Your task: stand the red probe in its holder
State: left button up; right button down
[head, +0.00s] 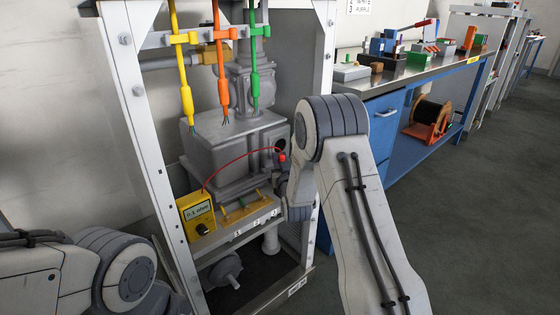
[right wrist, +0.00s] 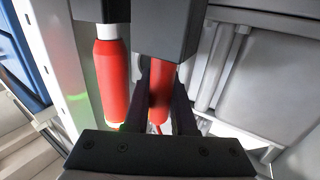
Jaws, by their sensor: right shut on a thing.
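The red probe (head: 281,157) shows as a small red piece at the end of a red lead, right of the grey valve body in the head view. In the right wrist view the red probe (right wrist: 159,98) is between the dark fingers of my right gripper (right wrist: 161,85), which is shut on it. The head view mostly hides this gripper behind my right arm. A second red cylinder (right wrist: 112,80) with a white top stands beside it, apart from the fingers; I cannot tell whether it is the holder. My left gripper is out of view.
The lead runs to a yellow meter (head: 196,213) beside a yellow numbered block (head: 245,211). Yellow (head: 186,95), orange (head: 222,85) and green (head: 255,85) cables hang above. White frame posts (head: 150,130) bound the space. A blue workbench (head: 384,120) stands at right.

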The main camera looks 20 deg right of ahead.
jog(key=shift+f, duration=0.2)
jog(key=c, duration=0.7)
grip_release()
jog(key=shift+c, duration=0.2)
jog(key=shift+r, duration=0.1)
